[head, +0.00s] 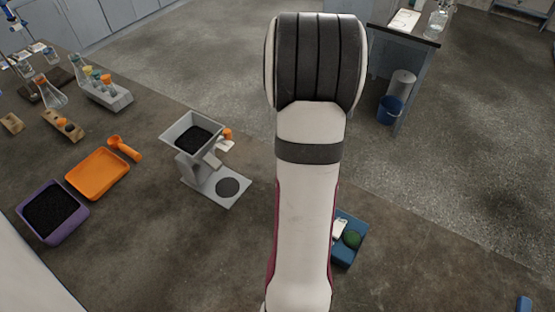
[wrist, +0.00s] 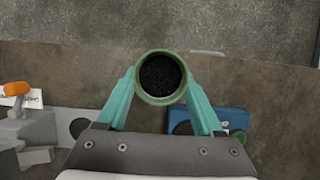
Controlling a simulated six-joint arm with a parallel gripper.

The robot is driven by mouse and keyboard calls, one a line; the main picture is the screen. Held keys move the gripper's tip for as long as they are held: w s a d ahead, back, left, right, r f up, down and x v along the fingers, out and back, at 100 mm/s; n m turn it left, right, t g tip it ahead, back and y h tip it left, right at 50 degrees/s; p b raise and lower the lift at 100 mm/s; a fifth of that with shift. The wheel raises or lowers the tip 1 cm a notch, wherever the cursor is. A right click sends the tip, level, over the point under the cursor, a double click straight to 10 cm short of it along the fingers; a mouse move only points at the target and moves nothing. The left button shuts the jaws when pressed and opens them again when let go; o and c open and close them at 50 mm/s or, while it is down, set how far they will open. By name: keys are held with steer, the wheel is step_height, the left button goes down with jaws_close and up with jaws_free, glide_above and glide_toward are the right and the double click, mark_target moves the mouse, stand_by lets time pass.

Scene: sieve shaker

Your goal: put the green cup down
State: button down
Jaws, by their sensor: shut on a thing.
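The green cup (wrist: 161,101) is in the wrist view, seen from above with its round mouth up and black grains inside. My gripper (wrist: 160,79) is shut on it, one teal finger on each side. Below and behind the fingers lies a blue tray (wrist: 206,116), partly hidden by my gripper. The cup's base and its height above the table cannot be made out. In the head view my arm hides the gripper and the cup. The blue tray (head: 347,258) shows there to the right of my arm, with a round green thing (head: 352,239) and a white piece in it.
A grey machine (head: 226,190) with a hopper of black grains and a dark round pad (head: 228,187) stands left of my arm. An orange tray (head: 97,174), an orange scoop (head: 124,148) and a purple tray (head: 28,215) lie farther left.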

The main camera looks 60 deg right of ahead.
steer(key=w+f, duration=0.1)
steer(key=w, duration=0.2)
steer(key=w+f, duration=0.2)
steer(key=w, duration=0.1)
steer(key=w+f, duration=0.2)
steer(key=w, duration=0.1)
steer(key=shift+a+f, duration=0.25)
steer(key=shift+a, duration=0.05)
steer(key=shift+w+f, duration=0.15)
steer(key=shift+f, duration=0.95)
steer(key=shift+w+f, duration=0.15)
steer(key=shift+f, duration=0.9)
steer(key=shift+f, duration=0.1)
steer(key=shift+c, duration=0.2)
jaws_free()
